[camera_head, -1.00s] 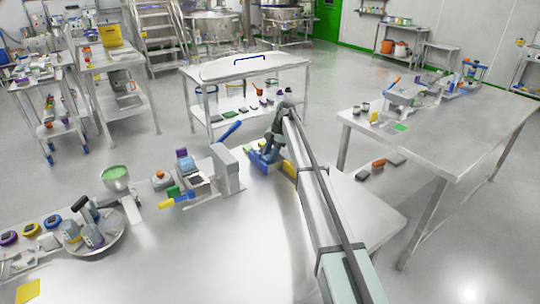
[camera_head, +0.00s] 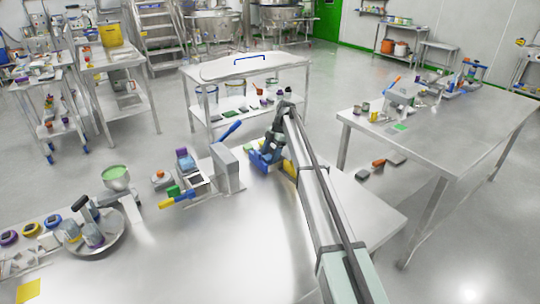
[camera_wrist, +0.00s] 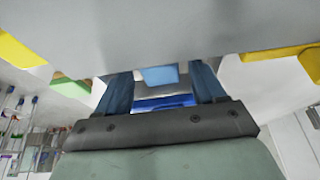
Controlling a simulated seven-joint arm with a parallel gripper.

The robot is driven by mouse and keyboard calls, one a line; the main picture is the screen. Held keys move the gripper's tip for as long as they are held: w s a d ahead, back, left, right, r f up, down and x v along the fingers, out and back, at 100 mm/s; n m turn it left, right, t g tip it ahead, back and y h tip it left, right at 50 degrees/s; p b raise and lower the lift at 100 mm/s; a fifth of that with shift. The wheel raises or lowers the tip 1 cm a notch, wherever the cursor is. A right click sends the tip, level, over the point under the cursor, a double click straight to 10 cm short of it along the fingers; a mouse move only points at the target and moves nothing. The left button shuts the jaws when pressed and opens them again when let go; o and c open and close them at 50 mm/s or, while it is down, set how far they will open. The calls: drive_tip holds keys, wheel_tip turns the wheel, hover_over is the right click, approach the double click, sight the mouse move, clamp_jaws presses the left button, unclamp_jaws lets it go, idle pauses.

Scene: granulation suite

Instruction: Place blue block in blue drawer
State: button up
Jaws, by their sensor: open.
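My gripper (camera_head: 271,148) is low over the far edge of the near steel table. In the wrist view its two dark blue fingers (camera_wrist: 161,92) stand apart with a gap between them. A light blue block-like piece (camera_wrist: 159,76) shows in that gap, and a stronger blue part (camera_wrist: 165,102) shows below it. I cannot tell for sure which is the block and which the drawer, or whether a finger touches either. In the head view a blue part (camera_head: 262,162) shows under the gripper, partly hidden by it. A large grey surface (camera_wrist: 150,35) covers the upper wrist view.
A grey device with a blue lever (camera_head: 228,131) stands just left of my gripper. Small coloured items, a metal cup (camera_head: 117,178) and a round pan (camera_head: 95,238) are farther left on the table (camera_head: 240,250). Yellow parts flank the grey surface in the wrist view. The table's front middle is clear.

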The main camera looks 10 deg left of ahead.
drive_tip(key=v, duration=1.1)
drive_tip(key=shift+r, duration=0.3)
drive_tip(key=shift+d, duration=0.1)
drive_tip(key=shift+c, duration=0.2)
idle(0.4)
